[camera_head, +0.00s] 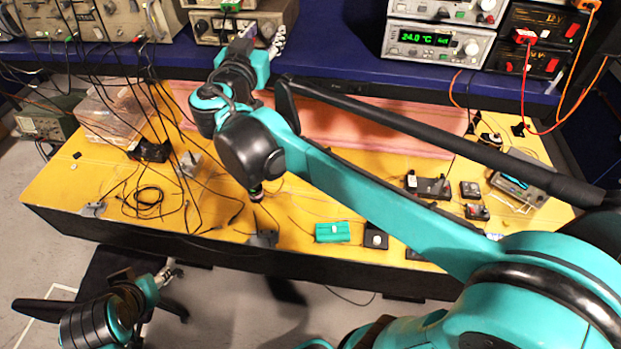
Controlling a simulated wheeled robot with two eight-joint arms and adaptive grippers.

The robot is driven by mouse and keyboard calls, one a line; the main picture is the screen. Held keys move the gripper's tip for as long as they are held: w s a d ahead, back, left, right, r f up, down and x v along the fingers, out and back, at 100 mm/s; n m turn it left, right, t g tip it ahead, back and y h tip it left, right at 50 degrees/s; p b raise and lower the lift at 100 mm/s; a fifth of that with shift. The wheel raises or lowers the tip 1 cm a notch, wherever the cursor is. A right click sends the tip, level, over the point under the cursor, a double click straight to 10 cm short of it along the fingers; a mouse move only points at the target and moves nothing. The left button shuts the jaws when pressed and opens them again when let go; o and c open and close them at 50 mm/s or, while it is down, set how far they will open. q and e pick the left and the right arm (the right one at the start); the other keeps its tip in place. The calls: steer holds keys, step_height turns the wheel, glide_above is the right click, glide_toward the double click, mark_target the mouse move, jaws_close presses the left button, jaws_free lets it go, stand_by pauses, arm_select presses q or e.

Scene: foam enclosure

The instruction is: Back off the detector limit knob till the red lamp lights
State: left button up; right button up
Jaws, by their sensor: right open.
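My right gripper (264,38) is at the end of the arm that reaches up from the lower right. It is open in front of a beige instrument (212,28) on the blue shelf, and I see nothing between its fingers. The gripper covers part of that instrument's front panel. I cannot make out which knob is the detector limit knob, nor a lit red lamp there. My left gripper (170,271) is low at the left, in front of the yellow bench and away from the instruments; its fingers are too small to judge.
The yellow bench (60,185) carries loose cables, a clear plastic box (112,112), a green block (332,232) and several small black devices. A controller reading 24.0 °C (437,42) and black power units (540,40) with red and orange leads stand at the upper right.

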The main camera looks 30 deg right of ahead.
steer(key=shift+s+a+m, duration=0.15)
steer(key=shift+s+m, duration=0.05)
steer(key=shift+m, duration=0.4)
steer(key=b+v, duration=0.1)
steer(key=v, duration=0.6)
steer(key=s+d+f+n+g+y+b, duration=0.1)
steer(key=s+d+f+g+b, duration=0.1)
steer(key=f, duration=0.9)
steer(key=s+d+f+n+g+y+b, duration=0.2)
steer(key=s+f+b, duration=0.2)
steer(key=f+b, duration=0.3)
steer(key=s+d+f+n+g+y+b, duration=0.1)
steer(key=f+b, duration=0.4)
steer(key=f, duration=1)
steer(key=s+d+g, duration=0.1)
steer(key=s+d, duration=0.1)
steer(key=shift+s+f+n, duration=0.3)
steer(key=shift+s+f, duration=0.05)
steer(key=shift+s, duration=0.05)
steer(key=shift+d, duration=0.1)
